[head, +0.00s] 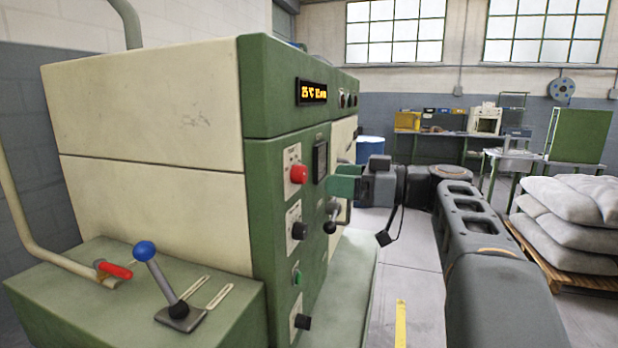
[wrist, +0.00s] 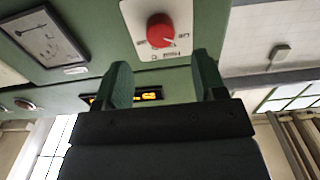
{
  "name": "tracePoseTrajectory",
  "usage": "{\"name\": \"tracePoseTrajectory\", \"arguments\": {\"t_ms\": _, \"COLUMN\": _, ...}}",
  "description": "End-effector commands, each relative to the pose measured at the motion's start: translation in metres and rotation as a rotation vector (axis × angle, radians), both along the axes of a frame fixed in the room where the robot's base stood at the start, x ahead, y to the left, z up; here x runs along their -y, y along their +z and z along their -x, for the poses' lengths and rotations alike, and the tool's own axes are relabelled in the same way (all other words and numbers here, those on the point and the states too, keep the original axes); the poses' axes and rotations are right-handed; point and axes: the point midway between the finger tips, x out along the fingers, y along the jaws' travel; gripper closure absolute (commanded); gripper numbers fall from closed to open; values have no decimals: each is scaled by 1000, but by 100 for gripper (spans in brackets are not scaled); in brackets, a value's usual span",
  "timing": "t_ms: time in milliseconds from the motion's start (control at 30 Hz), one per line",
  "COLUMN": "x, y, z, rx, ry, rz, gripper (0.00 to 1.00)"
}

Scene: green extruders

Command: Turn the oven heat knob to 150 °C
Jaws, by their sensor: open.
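A red round knob (head: 299,174) sits on a pale label plate on the green front of the machine. In the wrist view the red knob (wrist: 160,31) has dial marks around it, too small to read surely. My gripper (head: 345,186) is out in front of the panel, to the right of the red knob in the head view. In the wrist view my gripper (wrist: 163,78) is open and empty, its two green fingers apart, with the red knob beyond and between their tips, not touched. A lit display (head: 312,92) above seems to read 25 °C.
Below the red knob are a black knob (head: 299,231), a green button (head: 296,277) and another black knob (head: 303,322). A dark gauge (head: 320,161) is right of the red knob. A blue-tipped lever (head: 146,252) stands at the left. Stacked sacks (head: 575,212) lie at the right.

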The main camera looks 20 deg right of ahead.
Motion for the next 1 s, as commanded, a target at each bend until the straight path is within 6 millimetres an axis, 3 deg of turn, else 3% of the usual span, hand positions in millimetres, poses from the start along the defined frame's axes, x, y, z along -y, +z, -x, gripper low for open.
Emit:
{"name": "tracePoseTrajectory", "arguments": {"t_ms": 200, "x": -31, "y": 0, "z": -21, "rx": -2, "ry": 4, "rz": 0, "gripper": 36}}
{"name": "tracePoseTrajectory", "arguments": {"t_ms": 400, "x": -47, "y": 0, "z": -34, "rx": -3, "ry": 2, "rz": -1, "gripper": 36}}
{"name": "tracePoseTrajectory", "arguments": {"t_ms": 867, "x": -53, "y": -1, "z": -39, "rx": -2, "ry": -1, "rz": 0, "gripper": 36}}
{"name": "tracePoseTrajectory", "arguments": {"t_ms": 1000, "x": -53, "y": -1, "z": -39, "rx": -2, "ry": -1, "rz": 0, "gripper": 48}}
